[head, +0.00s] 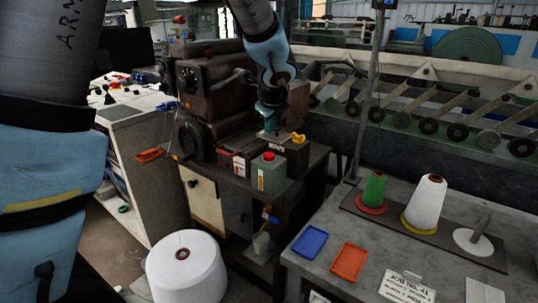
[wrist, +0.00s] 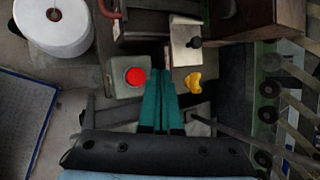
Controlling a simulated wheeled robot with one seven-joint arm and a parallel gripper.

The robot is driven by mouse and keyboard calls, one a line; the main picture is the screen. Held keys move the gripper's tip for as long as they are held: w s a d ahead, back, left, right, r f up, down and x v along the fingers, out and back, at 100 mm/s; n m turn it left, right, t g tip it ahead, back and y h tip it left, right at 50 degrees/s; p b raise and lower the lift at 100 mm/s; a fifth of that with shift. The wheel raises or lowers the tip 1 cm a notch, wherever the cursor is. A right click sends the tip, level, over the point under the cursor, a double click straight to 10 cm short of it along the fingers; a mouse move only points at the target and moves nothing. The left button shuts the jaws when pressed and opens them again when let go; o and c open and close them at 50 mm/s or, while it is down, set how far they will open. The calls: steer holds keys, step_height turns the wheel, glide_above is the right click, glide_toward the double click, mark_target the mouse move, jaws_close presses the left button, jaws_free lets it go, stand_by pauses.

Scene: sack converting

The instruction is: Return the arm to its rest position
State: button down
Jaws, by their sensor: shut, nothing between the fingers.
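My gripper (head: 271,124) is at the end of my arm, which reaches over the dark machine bench in the head view. In the wrist view its teal fingers (wrist: 162,75) lie together, shut and empty. A yellow piece (head: 298,138) sits to the right of the fingers. No contact between fingers and objects is visible.
A brown machine (head: 212,85) stands behind the can. A large white spool (head: 187,275) is at lower left. A grey table (head: 320,270) at right holds a green cone (head: 374,188), a white cone (head: 426,205), and blue (head: 310,240) and orange (head: 348,261) trays. A metal post rises behind it.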

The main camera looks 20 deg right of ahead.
steer(key=a+f+n+g+y, duration=0.25)
steer(key=a+n, duration=0.95)
steer(key=a, duration=0.8)
steer(key=s+a+f+n+g, duration=0.1)
steer(key=s+a+f+n, duration=0.1)
steer(key=s+a+n, duration=0.3)
steer(key=s+a+f+n+g, duration=0.1)
steer(key=s+a+n, duration=0.4)
steer(key=a+n, duration=0.6)
steer(key=shift+a+f+n+g, duration=0.35)
steer(key=shift+n+g, duration=0.1)
steer(key=shift+n, duration=0.65)
